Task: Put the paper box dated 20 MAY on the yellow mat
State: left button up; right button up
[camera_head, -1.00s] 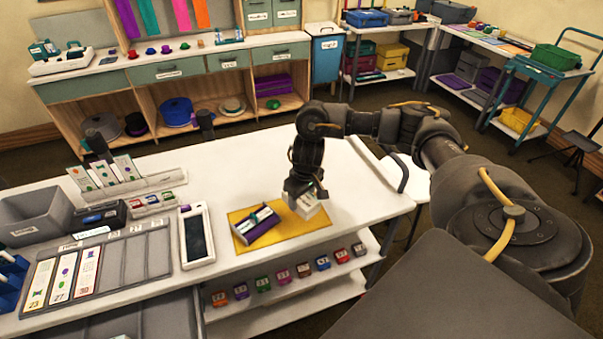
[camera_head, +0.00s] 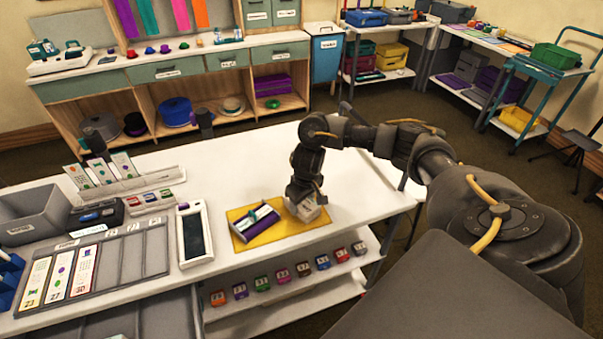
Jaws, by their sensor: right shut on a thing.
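My right gripper (camera_head: 303,196) is shut on a small whitish paper box (camera_head: 308,211), at the right part of the yellow mat (camera_head: 288,229). The box is partly hidden by the gripper, and I cannot read a date on it. I cannot tell whether its underside touches the mat. Another box, purple and white with a dark band (camera_head: 255,222), lies on the left part of the mat. My left gripper is not in view.
A white handheld device (camera_head: 195,235) lies left of the mat. A grey card tray (camera_head: 130,262) and a grey bin (camera_head: 32,215) are farther left. Several small coloured blocks (camera_head: 303,269) line the shelf below. The tabletop behind the mat is mostly clear.

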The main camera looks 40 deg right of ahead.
aim_at(305, 203)
jog(key=o, duration=0.7)
jog(key=shift+c, duration=0.2)
jog(key=shift+r, duration=0.1)
notch_tip(305, 203, up, 12)
jog(key=s+p, duration=0.1)
jog(key=p, duration=0.2)
jog(key=shift+s, duration=0.25)
